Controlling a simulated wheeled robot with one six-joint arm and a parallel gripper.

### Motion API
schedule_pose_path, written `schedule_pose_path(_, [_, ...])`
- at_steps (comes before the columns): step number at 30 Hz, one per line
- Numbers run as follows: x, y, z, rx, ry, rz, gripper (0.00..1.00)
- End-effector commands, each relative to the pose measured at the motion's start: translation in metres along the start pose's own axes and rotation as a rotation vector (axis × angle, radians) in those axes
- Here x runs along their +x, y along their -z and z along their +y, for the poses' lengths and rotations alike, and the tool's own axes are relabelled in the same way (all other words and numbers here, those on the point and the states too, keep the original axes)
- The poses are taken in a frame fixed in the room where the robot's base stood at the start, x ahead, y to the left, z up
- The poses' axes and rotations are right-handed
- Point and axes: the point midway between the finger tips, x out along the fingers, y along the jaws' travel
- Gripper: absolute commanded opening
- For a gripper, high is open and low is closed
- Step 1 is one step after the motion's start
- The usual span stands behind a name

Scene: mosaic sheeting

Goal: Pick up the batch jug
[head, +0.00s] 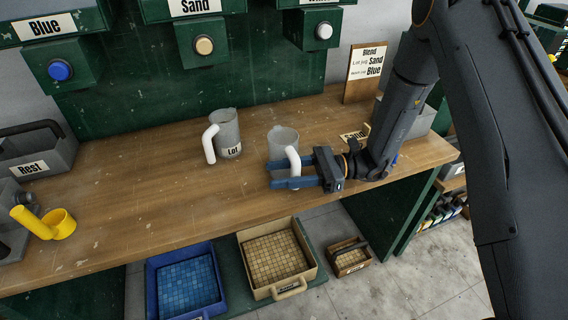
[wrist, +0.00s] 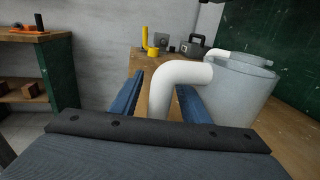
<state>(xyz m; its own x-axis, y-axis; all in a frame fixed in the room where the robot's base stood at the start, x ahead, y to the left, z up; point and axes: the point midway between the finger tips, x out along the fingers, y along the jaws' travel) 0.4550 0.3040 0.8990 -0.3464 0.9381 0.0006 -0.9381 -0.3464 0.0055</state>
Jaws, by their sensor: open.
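A grey jug with a white handle (head: 283,140) stands upright on the wooden bench, right of centre. Its label is not visible, so I cannot read whether it is the batch jug. A similar jug labelled "Lot" (head: 226,130) stands to its left. My gripper (head: 271,176) has its two blue fingers apart, pointing left at the unlabelled jug's handle side. In the wrist view the jug's white handle (wrist: 178,88) rises between the open fingers, with the jug body (wrist: 240,92) to the right. I cannot tell whether a finger touches the handle.
A sign (head: 366,68) reads Blend, with Sand and Blue. A yellow cup (head: 58,222) and a "Rest" caddy (head: 36,152) stand at the left. Green dispensers (head: 202,45) hang above. Tile-filled blue (head: 152,285) and beige (head: 244,256) trays lie below the bench front.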

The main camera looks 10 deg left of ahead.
Motion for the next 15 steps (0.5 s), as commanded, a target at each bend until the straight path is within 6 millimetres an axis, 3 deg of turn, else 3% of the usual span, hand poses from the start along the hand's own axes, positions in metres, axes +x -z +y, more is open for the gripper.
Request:
schedule_pose_path(2, [-0.0003,0.0002,-0.0001,0.000,0.000,0.000,0.38])
schedule_pose_path(9, [-0.0005,0.0001,-0.0001,0.000,0.000,0.000,0.00])
schedule_pose_path(15, [-0.0006,-0.0003,-0.0003,-0.001,0.000,0.000,0.00])
